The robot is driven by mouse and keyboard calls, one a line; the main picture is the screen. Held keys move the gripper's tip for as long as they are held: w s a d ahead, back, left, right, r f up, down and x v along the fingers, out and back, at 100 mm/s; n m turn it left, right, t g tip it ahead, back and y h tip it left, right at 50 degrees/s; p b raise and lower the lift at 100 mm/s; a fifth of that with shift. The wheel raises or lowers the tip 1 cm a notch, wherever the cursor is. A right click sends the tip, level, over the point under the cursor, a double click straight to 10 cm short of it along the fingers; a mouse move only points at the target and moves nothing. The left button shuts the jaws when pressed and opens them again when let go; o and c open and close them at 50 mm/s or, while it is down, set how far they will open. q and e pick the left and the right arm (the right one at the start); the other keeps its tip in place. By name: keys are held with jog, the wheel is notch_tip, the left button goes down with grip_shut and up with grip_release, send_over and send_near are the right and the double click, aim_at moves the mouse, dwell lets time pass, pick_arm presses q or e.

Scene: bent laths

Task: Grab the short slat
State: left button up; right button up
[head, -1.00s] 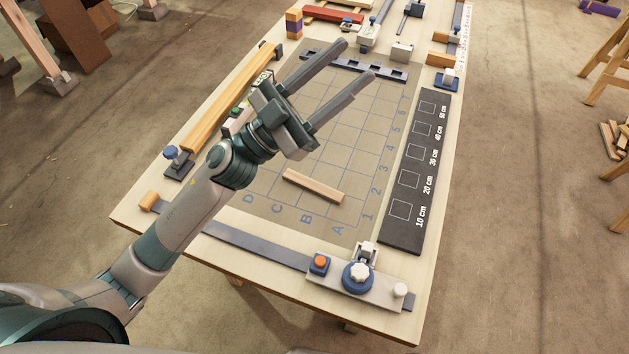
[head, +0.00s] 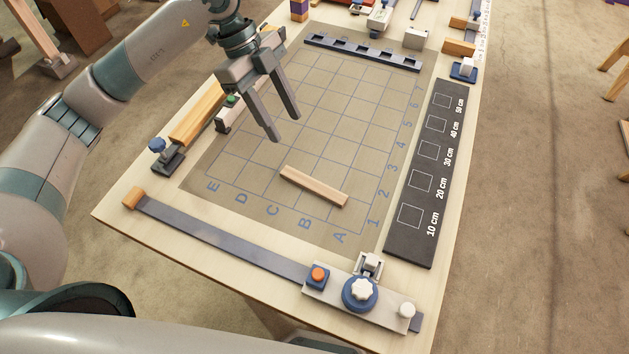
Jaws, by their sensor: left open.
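The short slat (head: 314,186) is a pale wooden strip lying flat on the gridded mat (head: 230,188), near its front edge around columns A to C. My left gripper (head: 286,128) is open, with its two dark fingers pointing down toward the mat. It is above and to the upper left of the slat, apart from it, with nothing between the fingers. My right gripper is not in the head view.
A black length board (head: 422,180) with squares marked 10 to 50 cm lies right of the mat. A metal bar with a blue-knobbed clamp (head: 360,293) runs along the front. A long wooden piece (head: 196,116) lies at the left. A dark slotted rack (head: 362,52) sits at the mat's back.

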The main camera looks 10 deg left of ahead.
pick_arm(q)
jog(key=shift+a, duration=0.4)
jog(key=p, duration=0.4)
send_over(301, 177)
notch_tip(301, 177, down, 10)
jog(key=shift+a+f, duration=0.1)
jog(key=shift+a, duration=0.05)
jog(key=shift+f, duration=0.5)
